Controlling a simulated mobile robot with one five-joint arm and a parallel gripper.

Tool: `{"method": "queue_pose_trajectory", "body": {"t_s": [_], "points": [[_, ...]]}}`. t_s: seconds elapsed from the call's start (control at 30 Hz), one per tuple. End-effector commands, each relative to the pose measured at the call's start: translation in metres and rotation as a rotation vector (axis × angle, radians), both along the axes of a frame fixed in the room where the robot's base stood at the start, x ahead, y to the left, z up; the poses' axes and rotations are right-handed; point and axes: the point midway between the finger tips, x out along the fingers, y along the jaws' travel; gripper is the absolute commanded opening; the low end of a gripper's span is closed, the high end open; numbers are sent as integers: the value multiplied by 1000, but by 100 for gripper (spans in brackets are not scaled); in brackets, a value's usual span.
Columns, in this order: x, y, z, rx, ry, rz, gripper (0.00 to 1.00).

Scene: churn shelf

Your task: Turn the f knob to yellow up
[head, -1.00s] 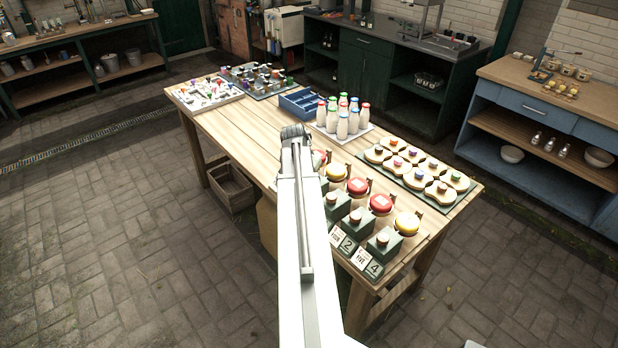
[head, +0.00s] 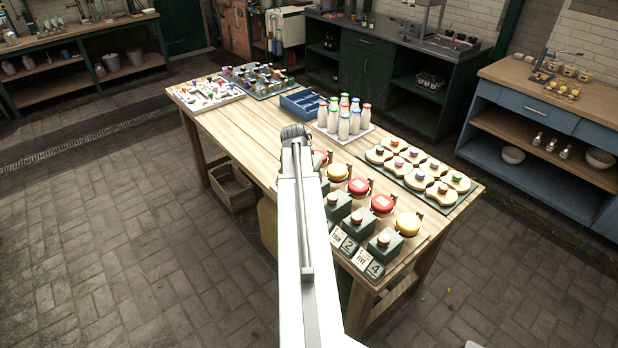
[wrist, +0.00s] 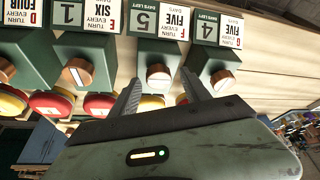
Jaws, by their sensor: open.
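In the wrist view, which shows the labels upside down, the f knob (wrist: 158,77) is a wooden-brown knob with a pale mark on a dark green box (wrist: 158,54). My gripper (wrist: 161,80) is open, one finger to each side of the f knob in the picture; contact cannot be told. The coloured disc behind the f box is partly hidden by my gripper. In the head view, the f box (head: 358,222) is in the front row, and my arm hides my gripper.
The g knob (wrist: 221,80) stands close to the right finger, another knob (wrist: 78,72) to the left. Red and yellow discs (head: 382,204) line the row. White bottles (head: 344,122) and a tray of shaped pieces (head: 418,170) stand behind on the wooden table (head: 235,128).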

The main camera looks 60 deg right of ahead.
Motion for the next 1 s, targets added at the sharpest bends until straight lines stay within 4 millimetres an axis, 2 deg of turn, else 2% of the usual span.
{"method": "queue_pose_trajectory", "body": {"t_s": [0.43,1.0], "points": [[-1,26,69,1,-1,0,55],[0,30,70,0,-1,1,55]]}}
